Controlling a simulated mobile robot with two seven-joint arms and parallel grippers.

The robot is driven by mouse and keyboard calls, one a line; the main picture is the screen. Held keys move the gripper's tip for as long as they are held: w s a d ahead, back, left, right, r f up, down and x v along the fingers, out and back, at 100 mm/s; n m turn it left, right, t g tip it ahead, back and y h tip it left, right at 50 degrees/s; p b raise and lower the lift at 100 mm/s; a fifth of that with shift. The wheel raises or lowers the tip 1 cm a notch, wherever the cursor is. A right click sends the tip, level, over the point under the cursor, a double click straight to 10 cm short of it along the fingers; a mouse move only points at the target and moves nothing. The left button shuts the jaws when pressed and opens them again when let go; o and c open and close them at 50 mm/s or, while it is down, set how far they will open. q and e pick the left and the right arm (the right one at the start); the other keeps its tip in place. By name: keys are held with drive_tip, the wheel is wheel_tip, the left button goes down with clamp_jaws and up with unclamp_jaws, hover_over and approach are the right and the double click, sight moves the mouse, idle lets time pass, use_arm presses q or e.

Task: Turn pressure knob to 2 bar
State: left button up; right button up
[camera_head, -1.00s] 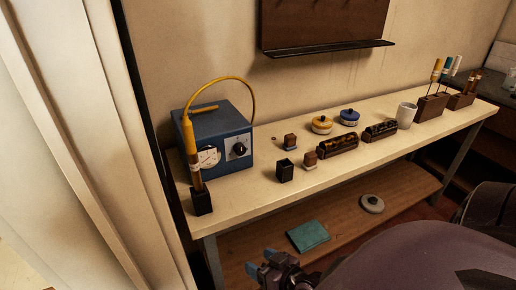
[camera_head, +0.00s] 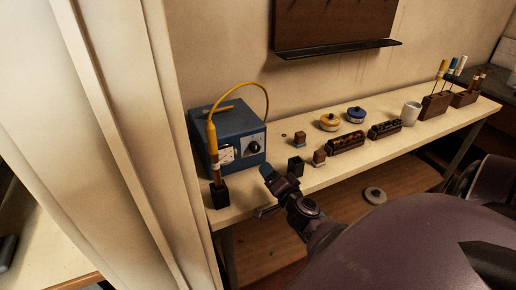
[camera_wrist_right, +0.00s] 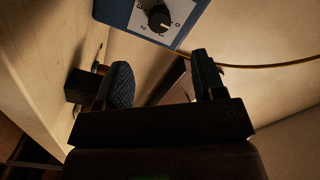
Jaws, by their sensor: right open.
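The blue pressure box (camera_head: 236,121) stands at the left end of the bench, with a white gauge (camera_head: 227,154) and a black knob (camera_head: 254,147) on its front. The knob also shows at the top of the right wrist view (camera_wrist_right: 158,18), on a white dial with the figures 0, 1 and 2. In the wrist view the knob lies beyond the open fingers (camera_wrist_right: 160,68). My left gripper is not in view.
A yellow-handled tool (camera_head: 212,146) stands in a black holder (camera_head: 220,195) left of the gauge; its yellow cable arches over the box. A black cup (camera_head: 296,166) and a small brown block (camera_head: 319,157) stand to the right. Tins and racks line the bench farther right.

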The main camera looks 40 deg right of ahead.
sight(256, 150)
drive_tip(key=shift+m, duration=0.4)
drive_tip(key=x, duration=0.9)
drive_tip(key=shift+w+d+r, duration=0.25)
drive_tip(key=shift+d, duration=0.2)
drive_tip(key=shift+w+d, duration=0.2)
drive_tip(key=shift+w, duration=0.55)
drive_tip(key=c, duration=0.9)
